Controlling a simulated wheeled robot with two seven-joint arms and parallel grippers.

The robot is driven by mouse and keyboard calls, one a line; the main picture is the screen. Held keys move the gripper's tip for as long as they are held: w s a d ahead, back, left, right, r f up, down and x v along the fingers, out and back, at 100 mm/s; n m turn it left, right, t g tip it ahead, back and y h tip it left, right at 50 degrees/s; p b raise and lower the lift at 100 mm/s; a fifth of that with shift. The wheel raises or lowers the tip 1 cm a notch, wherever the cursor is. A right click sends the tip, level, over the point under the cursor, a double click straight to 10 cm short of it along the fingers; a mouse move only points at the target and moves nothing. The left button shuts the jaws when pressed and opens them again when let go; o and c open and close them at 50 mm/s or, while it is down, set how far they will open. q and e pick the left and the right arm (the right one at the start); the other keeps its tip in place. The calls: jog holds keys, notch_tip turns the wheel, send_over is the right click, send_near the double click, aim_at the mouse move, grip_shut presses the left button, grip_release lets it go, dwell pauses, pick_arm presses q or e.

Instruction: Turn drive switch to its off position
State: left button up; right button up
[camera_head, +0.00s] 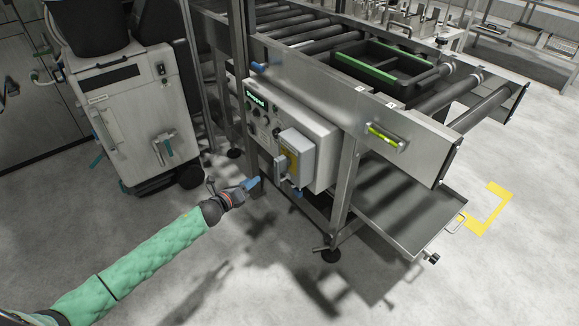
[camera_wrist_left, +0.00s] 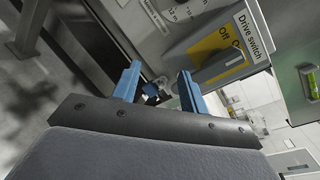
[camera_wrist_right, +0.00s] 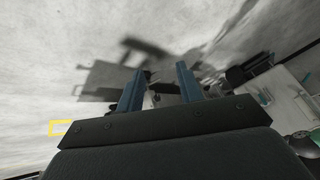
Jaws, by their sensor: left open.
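The drive switch is a grey lever (camera_wrist_left: 222,66) on a yellow plate in a light grey box, labelled "Drive switch" in the left wrist view. "Off" is legible on the plate; I cannot tell for certain which position the lever points to. In the head view the switch box (camera_head: 301,150) is on the front of the conveyor's control panel, its lever (camera_head: 281,166) low on the left. My left gripper (camera_head: 252,183) is open and empty, just left of and below the lever, apart from it. Its blue fingers (camera_wrist_left: 160,84) show in the left wrist view. My right gripper (camera_wrist_right: 160,88) is open and empty over the floor.
The control panel (camera_head: 318,128) with several small buttons sits below the roller conveyor (camera_head: 310,40). A conveyor leg (camera_head: 345,190) and a low metal tray (camera_head: 400,205) stand right of the switch. A grey machine (camera_head: 135,110) is at left. Floor in front is clear.

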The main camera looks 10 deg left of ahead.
aim_at(276, 176)
pick_arm(q)
jog(key=w+d+m+h, duration=0.1)
jog(key=d+m, duration=0.1)
jog(key=m, duration=0.1)
jog(key=d+r+m+g+h, duration=0.1)
jog(key=d+m+h, duration=0.1)
jog(key=d+m, duration=0.1)
jog(key=w+d+r+m+h+p, duration=0.1)
jog(key=d+m, duration=0.2)
jog(key=m, duration=0.1)
jog(key=shift+w+d+m+h, duration=0.1)
jog(key=shift+w+m+h, duration=0.2)
jog(key=shift+h, duration=0.1)
jog(key=shift+x, duration=0.9)
pick_arm(e)
notch_tip(276, 176, up, 6)
jog(key=w, duration=0.1)
jog(key=shift+w+t, duration=0.3)
pick_arm(q)
jog(key=shift+c, duration=0.4)
grip_shut()
